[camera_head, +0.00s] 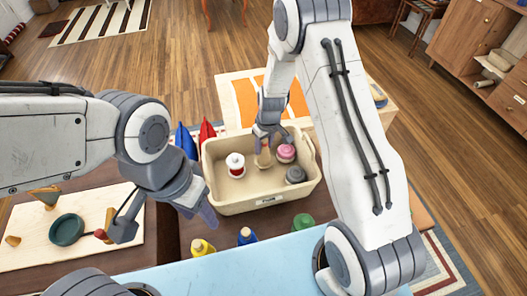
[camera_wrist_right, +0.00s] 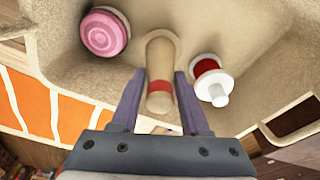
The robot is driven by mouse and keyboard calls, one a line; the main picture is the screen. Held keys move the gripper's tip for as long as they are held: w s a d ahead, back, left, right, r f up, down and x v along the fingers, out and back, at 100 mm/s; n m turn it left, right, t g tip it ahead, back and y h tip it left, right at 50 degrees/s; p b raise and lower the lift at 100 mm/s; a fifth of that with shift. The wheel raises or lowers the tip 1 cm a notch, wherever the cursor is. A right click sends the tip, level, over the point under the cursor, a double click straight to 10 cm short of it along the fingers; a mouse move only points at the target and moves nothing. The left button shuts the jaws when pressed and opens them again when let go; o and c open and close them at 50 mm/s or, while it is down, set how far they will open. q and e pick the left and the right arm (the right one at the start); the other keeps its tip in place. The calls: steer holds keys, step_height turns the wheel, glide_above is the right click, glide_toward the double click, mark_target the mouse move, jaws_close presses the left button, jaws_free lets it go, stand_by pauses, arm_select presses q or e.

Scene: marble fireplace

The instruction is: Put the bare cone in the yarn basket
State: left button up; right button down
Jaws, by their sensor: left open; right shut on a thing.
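The bare cone (camera_wrist_right: 160,70) is tan with a red band and sits between the fingers of my right gripper (camera_wrist_right: 157,95) in the right wrist view. In the head view the right gripper (camera_head: 265,143) reaches down into the cream yarn basket (camera_head: 262,202), shut on the cone (camera_head: 264,158). The cone is inside the basket's walls; I cannot tell whether it touches the floor. My left gripper (camera_head: 196,212) is open and empty, low beside the basket's left side.
The basket also holds a red-and-white spool (camera_head: 236,165), a pink yarn cone (camera_head: 286,153) and a dark grey one (camera_head: 295,174). Yellow (camera_head: 202,247), blue (camera_head: 247,236) and green (camera_head: 303,223) cones stand in front.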

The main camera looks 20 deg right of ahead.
mark_target(264, 151)
steer(key=shift+f, duration=1.3)
steer(key=shift+f+b, duration=0.2)
steer(key=shift+b, duration=0.1)
steer(key=shift+c, duration=1.9)
jaws_free()
steer(key=shift+r, duration=0.1)
